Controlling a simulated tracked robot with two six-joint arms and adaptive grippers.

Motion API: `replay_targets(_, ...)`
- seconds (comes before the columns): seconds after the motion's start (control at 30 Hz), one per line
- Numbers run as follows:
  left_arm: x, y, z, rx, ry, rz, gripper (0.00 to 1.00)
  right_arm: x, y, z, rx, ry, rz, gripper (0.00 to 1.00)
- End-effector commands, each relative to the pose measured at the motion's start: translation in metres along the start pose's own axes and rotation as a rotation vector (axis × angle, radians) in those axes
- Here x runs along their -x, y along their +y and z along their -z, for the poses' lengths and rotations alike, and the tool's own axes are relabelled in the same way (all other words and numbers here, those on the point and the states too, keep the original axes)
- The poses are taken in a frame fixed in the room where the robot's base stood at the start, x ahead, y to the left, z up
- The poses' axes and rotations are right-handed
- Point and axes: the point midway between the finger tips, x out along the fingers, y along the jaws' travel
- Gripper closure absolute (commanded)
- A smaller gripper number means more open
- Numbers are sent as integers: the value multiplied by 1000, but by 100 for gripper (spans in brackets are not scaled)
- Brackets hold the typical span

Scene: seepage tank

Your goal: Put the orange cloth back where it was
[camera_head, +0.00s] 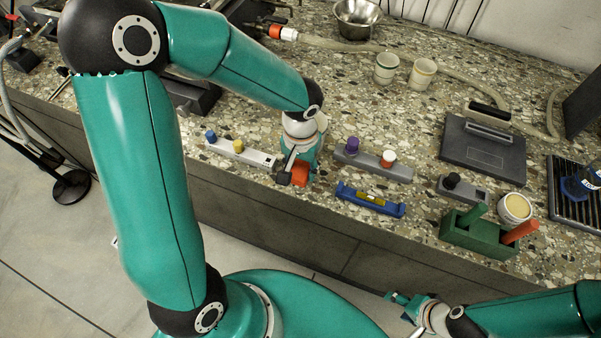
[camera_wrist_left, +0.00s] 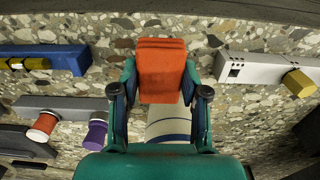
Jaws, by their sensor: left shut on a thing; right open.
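The orange cloth (camera_head: 301,174) is a small folded block at the front edge of the speckled counter in the head view. In the left wrist view the cloth (camera_wrist_left: 162,68) sits between the fingertips. My left gripper (camera_head: 294,173) is shut on it. I cannot tell whether the cloth touches the counter. My right gripper (camera_head: 397,299) is open and empty, low in front of the counter, with its arm coming in from the bottom right.
A white cylindrical thing with a blue band (camera_wrist_left: 168,124) shows behind the cloth. A pale block with blue and yellow knobs (camera_head: 240,152) lies left, a grey one with purple and red knobs (camera_head: 374,167) right. A blue level (camera_head: 370,200) and green holder (camera_head: 478,235) line the front.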

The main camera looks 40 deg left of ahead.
Motion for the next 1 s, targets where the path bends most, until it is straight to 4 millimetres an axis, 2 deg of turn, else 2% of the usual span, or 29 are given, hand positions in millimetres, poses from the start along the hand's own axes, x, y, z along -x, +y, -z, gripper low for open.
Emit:
replay_targets(0.1, -21, 0, -1, 0, -5, 2, 88, -5, 2, 0, 0, 0, 0, 43)
replay_targets(0.2, -30, 0, -1, 0, -3, 1, 88, -6, 2, 0, 0, 0, 0, 43)
replay_targets(0.6, -35, 0, 0, 1, -1, 0, 88, -10, 3, 0, 0, 0, 0, 43)
replay_targets(0.63, -33, 0, 0, 1, -1, 0, 50, -8, 3, 0, 0, 0, 0, 43)
replay_targets(0.73, -33, 0, 0, 1, -1, 0, 34, -8, 3, 0, 0, 0, 0, 43)
replay_targets(0.77, -33, 0, 0, 1, -1, 0, 30, -8, 3, 0, 0, 0, 0, 43)
replay_targets(1.0, -33, 0, 0, 1, -1, 0, 30, -8, 3, 0, 0, 0, 0, 43)
